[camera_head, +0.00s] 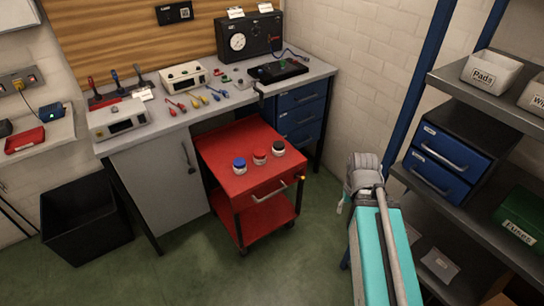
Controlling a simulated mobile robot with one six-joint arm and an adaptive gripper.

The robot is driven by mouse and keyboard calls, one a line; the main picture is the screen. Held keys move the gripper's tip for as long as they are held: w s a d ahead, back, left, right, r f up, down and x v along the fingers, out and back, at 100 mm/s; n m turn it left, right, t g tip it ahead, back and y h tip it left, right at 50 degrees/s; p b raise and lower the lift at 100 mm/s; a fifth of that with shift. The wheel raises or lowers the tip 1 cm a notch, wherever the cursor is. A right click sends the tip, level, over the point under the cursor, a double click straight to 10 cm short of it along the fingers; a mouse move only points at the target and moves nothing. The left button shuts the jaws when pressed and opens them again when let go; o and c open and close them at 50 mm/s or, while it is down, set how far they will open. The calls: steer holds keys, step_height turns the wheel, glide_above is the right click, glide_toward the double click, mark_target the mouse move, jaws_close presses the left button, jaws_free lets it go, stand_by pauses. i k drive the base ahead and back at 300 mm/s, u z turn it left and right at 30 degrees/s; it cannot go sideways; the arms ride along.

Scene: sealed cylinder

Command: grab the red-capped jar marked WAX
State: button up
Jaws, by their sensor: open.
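A small jar with a red cap (260,156) stands upright on the top of a red cart (225,147). It is the middle one of three jars, with a blue-capped jar (239,165) to its left and a dark-capped jar (278,147) to its right. The jars stand apart from one another. Any lettering on them is too small to read, so I cannot confirm WAX. My teal and grey arm reaches up at the right, clear of the cart. My gripper's fingers cannot be made out; the arm seems to hide them.
A workbench (222,107) with tools and instruments stands behind the cart. A black bin (85,218) is on the floor at left. A shelf rack (455,82) with bins and blue drawers stands at right. Green floor is free in front of the cart.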

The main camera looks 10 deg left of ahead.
mark_target(260, 158)
steer(key=z, duration=1.25)
steer(key=i, duration=0.2)
steer(key=u, duration=2)
